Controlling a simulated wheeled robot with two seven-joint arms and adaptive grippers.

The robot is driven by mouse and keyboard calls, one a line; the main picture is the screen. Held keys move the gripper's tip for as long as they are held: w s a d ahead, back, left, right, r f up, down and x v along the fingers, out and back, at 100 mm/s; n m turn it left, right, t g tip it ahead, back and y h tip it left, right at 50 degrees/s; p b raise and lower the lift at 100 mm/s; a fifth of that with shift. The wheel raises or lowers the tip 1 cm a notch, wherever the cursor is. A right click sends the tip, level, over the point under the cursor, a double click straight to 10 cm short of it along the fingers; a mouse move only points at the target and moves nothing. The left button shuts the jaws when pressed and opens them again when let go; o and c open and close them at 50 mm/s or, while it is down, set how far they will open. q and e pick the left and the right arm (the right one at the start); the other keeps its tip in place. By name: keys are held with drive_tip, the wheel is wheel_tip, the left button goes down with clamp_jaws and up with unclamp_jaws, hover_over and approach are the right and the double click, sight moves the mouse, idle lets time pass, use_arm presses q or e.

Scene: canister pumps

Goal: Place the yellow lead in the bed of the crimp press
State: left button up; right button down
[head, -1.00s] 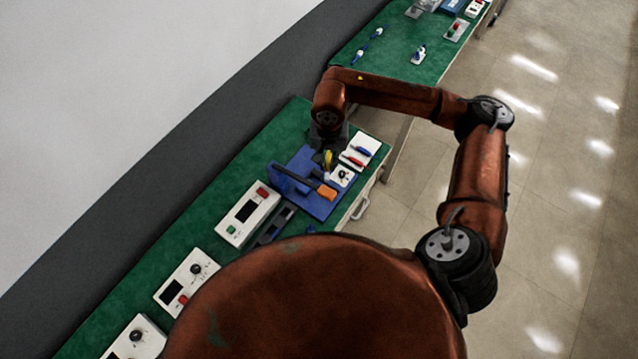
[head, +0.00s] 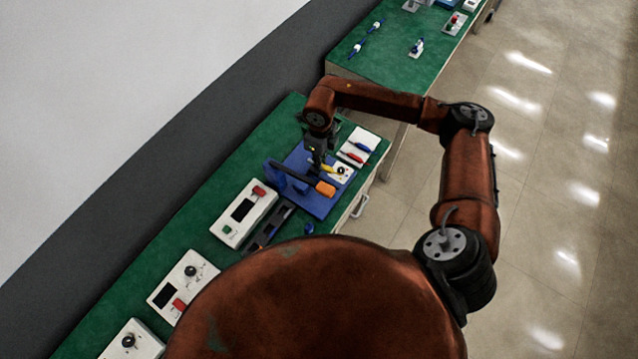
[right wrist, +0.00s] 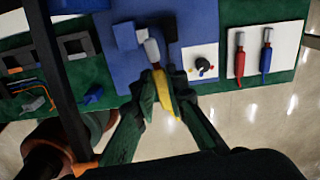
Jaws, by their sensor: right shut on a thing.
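The yellow lead (right wrist: 161,88) is held between the fingers of my right gripper (right wrist: 158,104); its silver tip points away from the gripper. The lead also shows in the head view (head: 326,168). My right gripper (head: 317,160) is shut on it above the far side of the crimp press. The blue crimp press (head: 318,207) has a dark lever with an orange grip. In the right wrist view the silver tip is beside a blue block on the press (right wrist: 200,28); whether it touches the bed I cannot tell. My left gripper is not in view.
A white holder (head: 358,147) with a red lead (right wrist: 240,60) and a blue lead (right wrist: 266,58) stands beside the press. A small white knob panel (right wrist: 203,61) is close to the gripper. White meter boxes (head: 244,213) line the green bench.

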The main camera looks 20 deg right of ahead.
sight(320, 178)
drive_tip(key=shift+w+f+m, duration=0.15)
drive_tip(key=shift+f+m, duration=0.3)
drive_tip(key=shift+m, duration=0.05)
wheel_tip(320, 178, down, 10)
drive_tip(key=shift+r+p, duration=0.15)
drive_tip(key=shift+p, duration=0.2)
drive_tip(key=shift+f+b, duration=0.45)
drive_tip(key=shift+f, duration=0.1)
drive_tip(key=c, duration=1.9)
unclamp_jaws()
drive_tip(key=shift+f, duration=0.1)
drive_tip(key=shift+c, duration=0.2)
